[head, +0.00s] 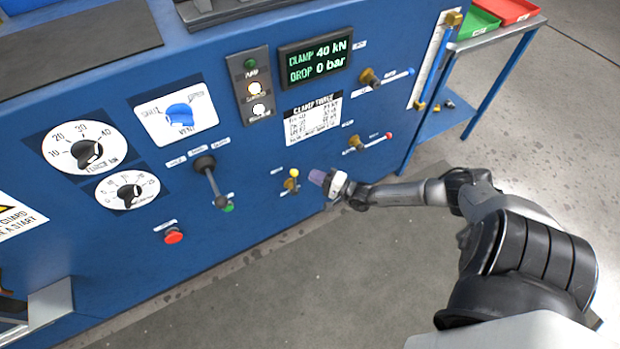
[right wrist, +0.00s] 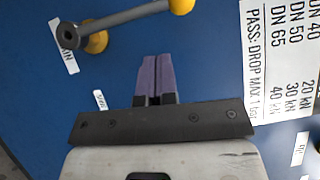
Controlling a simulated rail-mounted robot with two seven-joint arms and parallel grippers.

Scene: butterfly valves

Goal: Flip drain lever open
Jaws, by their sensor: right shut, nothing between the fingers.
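The drain lever (head: 291,182) is a short lever with a yellow knob and brass fitting, low on the blue panel. In the head view its knob points up. In the right wrist view the grey lever arm (right wrist: 125,18) runs from a dark pivot at upper left to a yellow knob cut by the top edge. A small label, partly covered, lies beside the pivot. My right gripper (head: 318,178) is just right of the lever, apart from it. Its purple fingers (right wrist: 158,80) are shut and empty in front of the panel. My left gripper is out of view.
A red-tipped lever (head: 372,143) and a blue-tipped lever (head: 385,79) sit above and right. A black-handled lever (head: 211,180) and a red button (head: 173,236) are to the left. A side cart (head: 485,42) stands at right. The floor in front is clear.

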